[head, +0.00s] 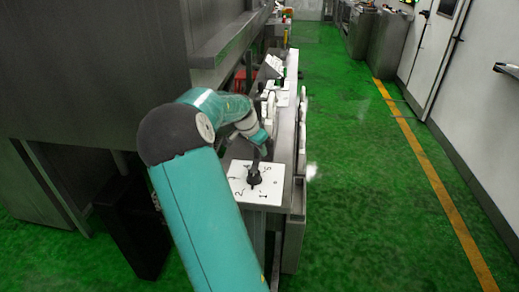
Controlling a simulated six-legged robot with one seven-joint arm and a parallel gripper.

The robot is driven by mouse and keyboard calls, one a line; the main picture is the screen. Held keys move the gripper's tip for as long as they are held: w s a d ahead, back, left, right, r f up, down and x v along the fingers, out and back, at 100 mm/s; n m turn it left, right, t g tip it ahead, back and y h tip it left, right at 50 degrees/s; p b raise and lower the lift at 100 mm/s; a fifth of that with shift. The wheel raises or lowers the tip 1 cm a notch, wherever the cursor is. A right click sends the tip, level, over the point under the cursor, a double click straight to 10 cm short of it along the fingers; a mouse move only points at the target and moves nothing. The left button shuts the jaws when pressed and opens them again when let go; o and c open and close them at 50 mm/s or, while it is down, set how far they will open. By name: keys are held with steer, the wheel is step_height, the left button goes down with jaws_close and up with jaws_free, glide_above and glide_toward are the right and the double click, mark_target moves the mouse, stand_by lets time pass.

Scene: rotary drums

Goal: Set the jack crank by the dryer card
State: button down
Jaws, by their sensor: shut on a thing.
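A white plate (240,186) with black numbers around its rim lies at the near end of a narrow metal bench. A dark crank (254,177) stands up from the middle of the plate. My gripper (257,155) is at the crank's upper end and is shut on it; the fingers are small and partly hidden. Which number the crank points at is unclear. Farther along the bench, a tilted white card (272,63) with dark marks stands on a dark holder. Its writing is too small to read, and I cannot tell if it is the dryer card.
More white panels and dark upright handles line the bench (289,125) beyond my gripper. A large grey machine (90,70) stands on the left. The green floor (360,160) to the right is clear up to a yellow line (420,160) and a white wall.

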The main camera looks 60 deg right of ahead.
steer(key=s+m+g, duration=0.1)
steer(key=m, duration=0.1)
steer(key=s+m, duration=0.1)
steer(key=m, duration=0.1)
steer(key=shift+s+d+g+y, duration=0.2)
steer(key=shift+s+g+y, duration=0.2)
steer(key=s+m, duration=0.1)
steer(key=s+m+y, duration=0.1)
steer(key=m, duration=0.1)
steer(key=m+g, duration=0.1)
steer(key=shift+s+a+m, duration=0.25)
steer(key=shift+s+m, duration=0.05)
steer(key=shift+s, duration=0.1)
steer(key=m, duration=0.1)
steer(key=s+a+m+y, duration=0.1)
steer(key=m, duration=0.1)
steer(key=s+m+g+y, duration=0.1)
steer(key=shift+s+a+m, duration=0.2)
steer(key=shift+a+m, duration=0.1)
steer(key=shift+a, duration=0.05)
steer(key=shift+s+a+m+y, duration=0.4)
steer(key=shift+a+m, duration=0.2)
steer(key=shift+m, duration=0.5)
steer(key=shift+s+a+m+y, duration=0.4)
steer(key=shift+a+m, duration=0.15)
steer(key=shift+m, duration=0.55)
steer(key=c, duration=1.2)
jaws_free()
